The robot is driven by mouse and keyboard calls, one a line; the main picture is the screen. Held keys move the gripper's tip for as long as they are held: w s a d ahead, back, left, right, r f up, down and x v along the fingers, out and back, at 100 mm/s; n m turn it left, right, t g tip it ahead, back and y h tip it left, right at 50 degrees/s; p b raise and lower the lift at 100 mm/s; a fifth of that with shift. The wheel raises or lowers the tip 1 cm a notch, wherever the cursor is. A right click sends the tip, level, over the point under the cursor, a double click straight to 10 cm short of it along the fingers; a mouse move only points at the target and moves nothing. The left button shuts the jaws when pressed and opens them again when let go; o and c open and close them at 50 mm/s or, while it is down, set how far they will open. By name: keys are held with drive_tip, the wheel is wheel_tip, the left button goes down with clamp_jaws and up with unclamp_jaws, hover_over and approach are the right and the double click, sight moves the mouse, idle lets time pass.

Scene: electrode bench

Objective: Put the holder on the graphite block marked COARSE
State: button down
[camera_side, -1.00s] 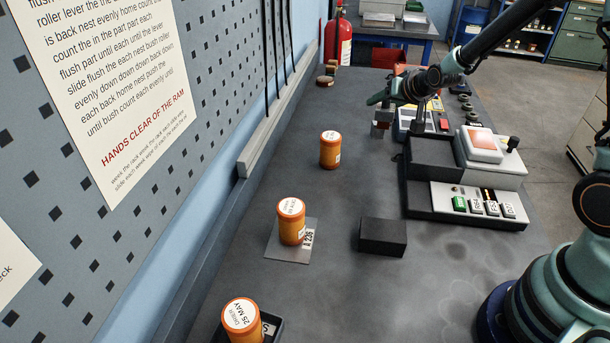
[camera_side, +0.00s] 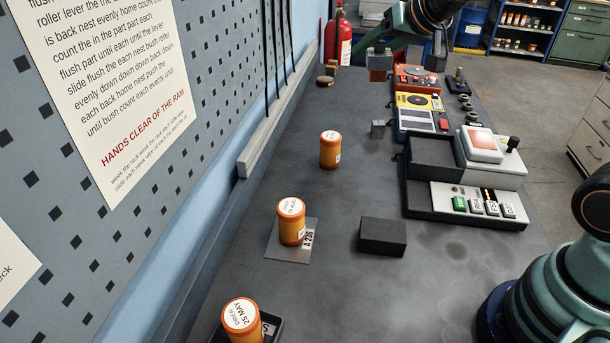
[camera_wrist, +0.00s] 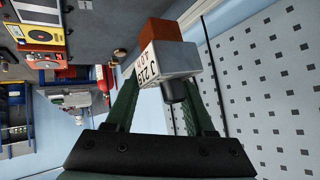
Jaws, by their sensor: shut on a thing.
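My gripper (camera_side: 381,45) is shut on the holder (camera_side: 380,63), a pale grey piece with a red-brown block at one end, raised above the far part of the bench. In the wrist view my gripper (camera_wrist: 166,78) has its dark green fingers on either side of the holder (camera_wrist: 180,64); a pale label with dark print and a dark round stub show there. A plain dark block (camera_side: 383,238) lies at the near middle of the bench, with no readable marking. I cannot make out the word COARSE anywhere.
Orange jars stand on the bench (camera_side: 330,152), on a grey plate (camera_side: 291,223) and in a black tray (camera_side: 242,320). A control console (camera_side: 470,190), a yellow device (camera_side: 418,101) and a red device (camera_side: 416,78) line the right. The pegboard wall (camera_side: 120,190) bounds the left.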

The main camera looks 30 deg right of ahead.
drive_tip(key=shift+s+a+r, duration=0.55)
drive_tip(key=shift+a+r, duration=0.05)
drive_tip(key=shift+a, duration=0.1)
drive_tip(key=w+d+f+m+h, duration=0.2)
drive_tip(key=d+f+m, duration=0.1)
drive_tip(key=d+f, duration=0.7)
hover_over(386, 167)
wheel_tip(386, 167, down, 14)
drive_tip(key=shift+w+f, duration=0.15)
drive_tip(key=shift+f, duration=2.4)
drive_tip(key=shift+f, duration=0.1)
drive_tip(key=shift+c, duration=1.3)
unclamp_jaws()
